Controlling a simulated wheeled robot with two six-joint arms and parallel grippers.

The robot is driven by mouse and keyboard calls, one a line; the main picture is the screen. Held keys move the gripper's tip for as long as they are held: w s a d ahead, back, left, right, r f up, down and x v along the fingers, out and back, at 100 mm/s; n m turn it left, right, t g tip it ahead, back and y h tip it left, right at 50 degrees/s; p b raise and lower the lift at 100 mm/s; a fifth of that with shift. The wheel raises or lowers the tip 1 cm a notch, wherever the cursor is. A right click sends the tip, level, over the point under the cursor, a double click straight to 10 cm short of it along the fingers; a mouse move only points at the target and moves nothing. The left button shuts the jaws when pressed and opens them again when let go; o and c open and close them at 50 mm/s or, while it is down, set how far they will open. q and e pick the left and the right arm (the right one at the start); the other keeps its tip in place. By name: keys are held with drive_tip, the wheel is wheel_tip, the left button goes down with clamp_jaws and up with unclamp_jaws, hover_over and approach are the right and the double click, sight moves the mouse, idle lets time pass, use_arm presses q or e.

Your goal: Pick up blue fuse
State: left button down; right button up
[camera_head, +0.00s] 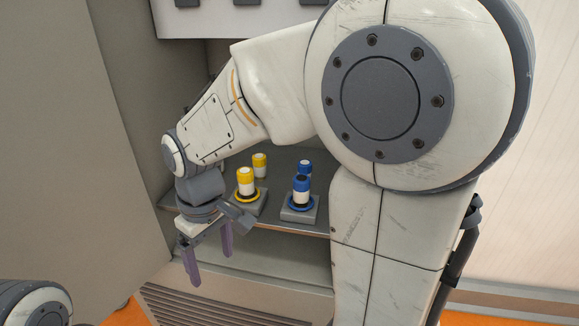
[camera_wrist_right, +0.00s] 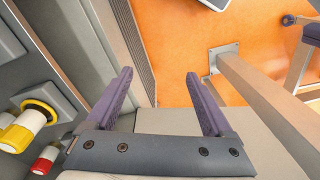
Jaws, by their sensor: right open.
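Two blue-and-white fuses stand upright on the cabinet shelf in the head view. The front blue fuse (camera_head: 302,188) sits in a grey base with a blue ring; the other blue fuse (camera_head: 305,168) is right behind it. My right gripper (camera_head: 212,270) is open and empty, pointing down in front of the shelf, left of and lower than the blue fuses. Its spread purple fingers also show in the right wrist view (camera_wrist_right: 160,76), with nothing between them. No blue fuse shows in the wrist view. My left gripper is not in view.
A front yellow fuse (camera_head: 246,183) and a rear yellow fuse (camera_head: 260,166) stand left of the blue ones. The wrist view shows a yellow fuse (camera_wrist_right: 22,130) and a red one (camera_wrist_right: 46,158) at left. The shelf edge (camera_head: 290,229) lies near my gripper; the cabinet side panel (camera_head: 80,140) is left.

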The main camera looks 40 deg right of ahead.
drive_tip(key=w+d+r+m+p, duration=0.2)
drive_tip(key=w+d+r+p, duration=0.3)
drive_tip(key=d, duration=0.7)
drive_tip(key=m+p, duration=0.3)
approach(301, 188)
drive_tip(key=shift+w+d+f+h, duration=0.15)
drive_tip(key=shift+w+f+h, duration=0.15)
drive_tip(key=shift+w+f, duration=0.4)
drive_tip(key=f, duration=0.4)
drive_tip(key=shift+d, duration=0.4)
drive_tip(key=shift+w+a+f+p, duration=0.1)
drive_tip(key=shift+f+p, duration=0.4)
drive_tip(key=shift+f, duration=1.1)
drive_tip(key=shift+w+f+p, duration=0.1)
drive_tip(key=shift+f+p, duration=0.4)
drive_tip(key=shift+f, duration=1.1)
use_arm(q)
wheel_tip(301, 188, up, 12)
use_arm(e)
clamp_jaws()
